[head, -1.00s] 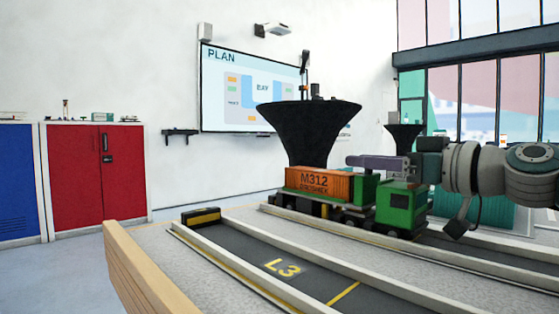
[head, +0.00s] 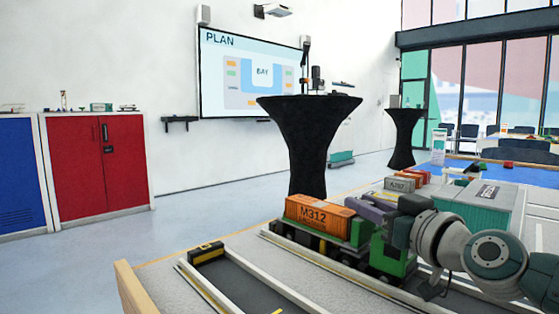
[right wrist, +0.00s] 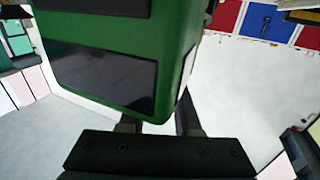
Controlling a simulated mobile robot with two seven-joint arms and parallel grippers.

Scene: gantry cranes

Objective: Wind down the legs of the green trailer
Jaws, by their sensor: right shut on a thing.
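A green toy vehicle (head: 392,262) with dark windows stands in a lane on the table in the head view. An orange container marked M312 (head: 318,213) rides just to its left, on a low dark and green bed (head: 345,240). My right gripper (head: 396,232) is at the green vehicle's cab, its fingertips partly hidden. In the right wrist view the green cab (right wrist: 170,25) fills the top, close against my right gripper (right wrist: 158,127), which is shut on it. I cannot make out the trailer's legs. My left gripper is not in view.
Pale raised rails (head: 325,265) edge the lanes, with a black and yellow stop block (head: 207,253) at one lane's end. A grey-green box (head: 485,205) and small containers (head: 400,184) stand behind my right arm. A black draped table (head: 310,140) stands beyond.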

